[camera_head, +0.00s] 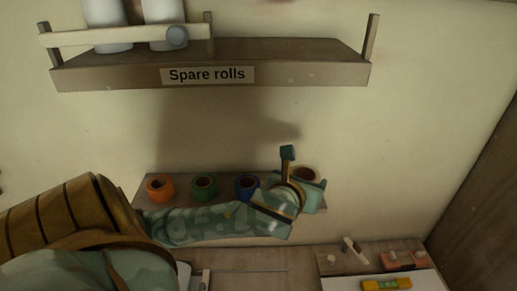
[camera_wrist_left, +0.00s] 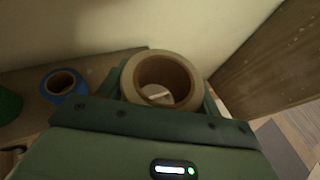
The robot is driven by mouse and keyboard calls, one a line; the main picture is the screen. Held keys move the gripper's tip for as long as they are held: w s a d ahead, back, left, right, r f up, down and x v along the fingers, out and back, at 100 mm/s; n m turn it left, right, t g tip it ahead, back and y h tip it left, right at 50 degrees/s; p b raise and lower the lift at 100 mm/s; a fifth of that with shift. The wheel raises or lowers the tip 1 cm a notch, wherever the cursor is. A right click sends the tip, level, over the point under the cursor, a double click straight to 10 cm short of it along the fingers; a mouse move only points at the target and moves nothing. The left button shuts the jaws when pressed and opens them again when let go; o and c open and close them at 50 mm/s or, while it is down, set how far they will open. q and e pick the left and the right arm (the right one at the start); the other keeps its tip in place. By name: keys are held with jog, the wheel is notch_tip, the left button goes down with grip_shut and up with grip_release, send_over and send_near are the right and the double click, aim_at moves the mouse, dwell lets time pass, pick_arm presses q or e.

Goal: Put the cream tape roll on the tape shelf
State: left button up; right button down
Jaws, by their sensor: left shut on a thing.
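The cream tape roll (camera_head: 316,172) is held by my left gripper (camera_head: 302,178), which is shut on it near the right end of the tape shelf (camera_head: 180,184). In the left wrist view the roll (camera_wrist_left: 195,70) sits upright between the fingers (camera_wrist_left: 164,96), its hole facing up. A pale thing shows through the hole. The tape shelf (camera_wrist_left: 104,64) lies to its left there. I cannot tell whether the roll touches the shelf. My left forearm hides the shelf's front. My right gripper is not in view.
An orange roll (camera_head: 160,188), a green roll (camera_head: 204,186) and a blue roll (camera_head: 247,186) stand on the tape shelf. The "Spare rolls" shelf (camera_head: 300,72) is above. A worktop with tools (camera_head: 386,284) lies below. A wooden panel (camera_head: 480,190) stands at right.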

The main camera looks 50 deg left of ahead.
pick_arm(q)
jog(key=w+a+f, duration=0.5)
jog(key=w+f, duration=0.1)
jog(key=w+a+f, duration=0.3)
jog(key=w, duration=0.1)
jog(key=shift+a, duration=0.3)
jog(key=shift+w+a+f, duration=0.1)
jog(key=shift+w+f, duration=0.05)
jog(key=shift+f, duration=0.15)
jog(key=f, duration=0.2)
jog(key=f+p, duration=0.1)
jog(key=shift+w+a+f, duration=0.1)
jog(key=shift+a, duration=0.15)
jog(key=shift+d+f, duration=0.1)
jog(key=shift+f, duration=0.1)
jog(key=shift+f, duration=0.1)
jog(key=o, duration=1)
